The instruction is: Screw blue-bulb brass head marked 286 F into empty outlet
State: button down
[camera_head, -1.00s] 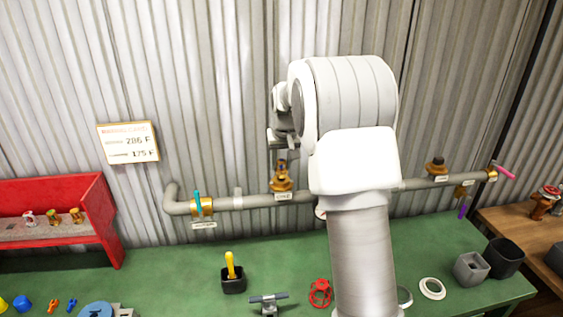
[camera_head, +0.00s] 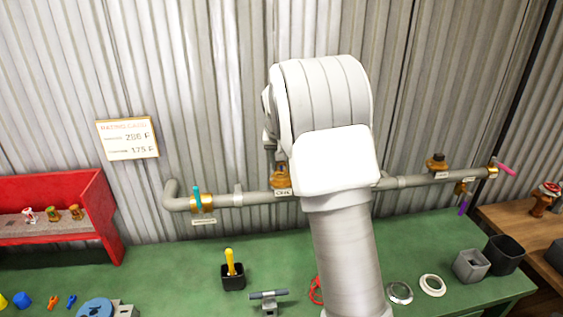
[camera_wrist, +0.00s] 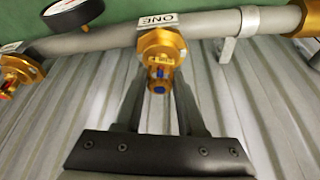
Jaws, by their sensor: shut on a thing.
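The brass head (camera_wrist: 159,72) with a blue bulb sits between my gripper's fingertips (camera_wrist: 160,88) in the wrist view. My gripper is shut on it. The head lines up with the brass outlet fitting (camera_wrist: 160,45) by the label ONE on the grey pipe and appears to meet it; how far it is threaded I cannot tell. In the head view the same outlet (camera_head: 281,183) shows left of my arm, with a bit of blue above it. My arm hides most of the gripper there. The 286 F marking on the head is not readable.
A card (camera_head: 128,139) on the wall reads 286 F and 175 F. The grey pipe (camera_head: 230,201) runs along the corrugated wall. A red bin (camera_head: 110,215) with several heads stands left.

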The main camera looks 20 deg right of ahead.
jog(key=m+h, duration=0.1)
jog(key=m, duration=0.2)
jog(key=shift+p, duration=0.35)
jog(key=shift+r+g, duration=0.1)
jog(key=shift+g, duration=0.2)
jog(key=m+g+h+p, duration=0.1)
jog(key=m+p, duration=0.1)
jog(key=m, duration=0.2)
jog(key=shift+w+r, duration=0.1)
jog(key=shift+m+g+p, duration=0.4)
jog(key=shift+m+p, duration=0.05)
jog(key=shift+m, duration=0.45)
